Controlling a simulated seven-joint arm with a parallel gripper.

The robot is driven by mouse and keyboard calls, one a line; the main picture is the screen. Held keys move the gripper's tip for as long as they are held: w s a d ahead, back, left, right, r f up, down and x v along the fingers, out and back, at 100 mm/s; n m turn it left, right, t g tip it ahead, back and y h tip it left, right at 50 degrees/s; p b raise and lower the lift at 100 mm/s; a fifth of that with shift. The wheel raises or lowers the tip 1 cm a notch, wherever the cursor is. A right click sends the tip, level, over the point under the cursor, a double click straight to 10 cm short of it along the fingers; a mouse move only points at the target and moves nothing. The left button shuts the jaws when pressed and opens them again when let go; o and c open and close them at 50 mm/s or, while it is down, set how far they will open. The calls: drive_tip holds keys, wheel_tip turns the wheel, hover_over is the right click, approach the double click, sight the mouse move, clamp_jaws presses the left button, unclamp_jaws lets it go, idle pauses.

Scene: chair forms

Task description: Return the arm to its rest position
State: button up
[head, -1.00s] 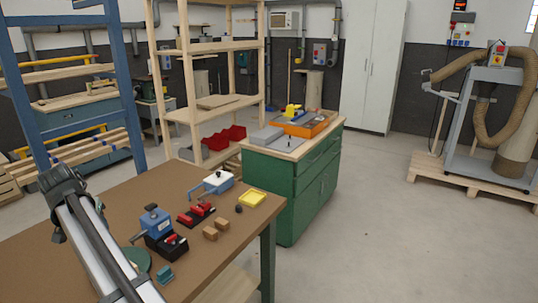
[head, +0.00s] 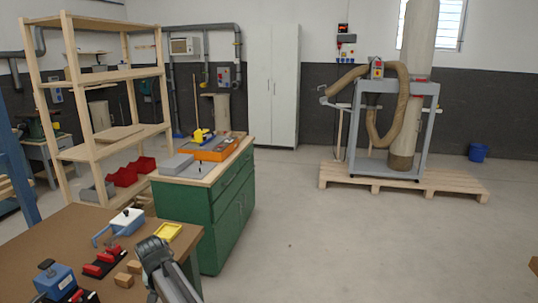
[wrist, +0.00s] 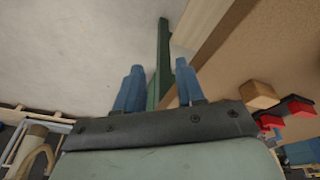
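In the wrist view, my gripper (wrist: 159,66) shows two blue fingers held apart, with nothing seen gripped between them. The fingers are beside the brown workbench edge, with bare floor to the left. In the head view, a grey link of my arm (head: 172,280) with a dark joint rises from the bottom, in front of the workbench's right end. My fingers cannot be made out there.
A green cabinet (head: 222,212) with an orange tray on top stands behind the bench. Wooden shelving (head: 110,90) is at left. A grey hose cart (head: 395,130) stands on a pallet (head: 400,182) at back right.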

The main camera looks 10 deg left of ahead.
drive_tip(key=w+d+f+m, duration=0.1)
drive_tip(key=w+d+f, duration=0.25)
drive_tip(key=d, duration=0.65)
drive_tip(key=w+d+f+m+g+h, duration=0.1)
drive_tip(key=w+d+f, duration=0.25)
drive_tip(key=d, duration=0.65)
drive_tip(key=w+d+f+m, duration=0.15)
drive_tip(key=d+f, duration=0.35)
drive_tip(key=d, duration=0.5)
drive_tip(key=s+d+f+m+g, duration=0.1)
drive_tip(key=s+d+f, duration=0.15)
drive_tip(key=d, duration=0.75)
drive_tip(key=s+d+f+m, duration=0.15)
drive_tip(key=d+f, duration=0.25)
drive_tip(key=d, duration=0.7)
drive_tip(key=s+d+f+g, duration=0.1)
drive_tip(key=s+d+f, duration=0.2)
drive_tip(key=d, duration=0.7)
drive_tip(key=s+f+g, duration=0.2)
drive_tip(key=s+f, duration=0.5)
drive_tip(key=s, duration=0.3)
drive_tip(key=s+d+f+g, duration=0.1)
drive_tip(key=s+f+g, duration=0.1)
drive_tip(key=s+f, duration=0.4)
drive_tip(key=s+d+f+g, duration=0.1)
drive_tip(key=s+f, duration=0.6)
drive_tip(key=s, duration=0.8)
drive_tip(key=shift+s+d+f+g, duration=0.15)
drive_tip(key=shift+s+f+g, duration=0.15)
drive_tip(key=shift+g, duration=0.5)
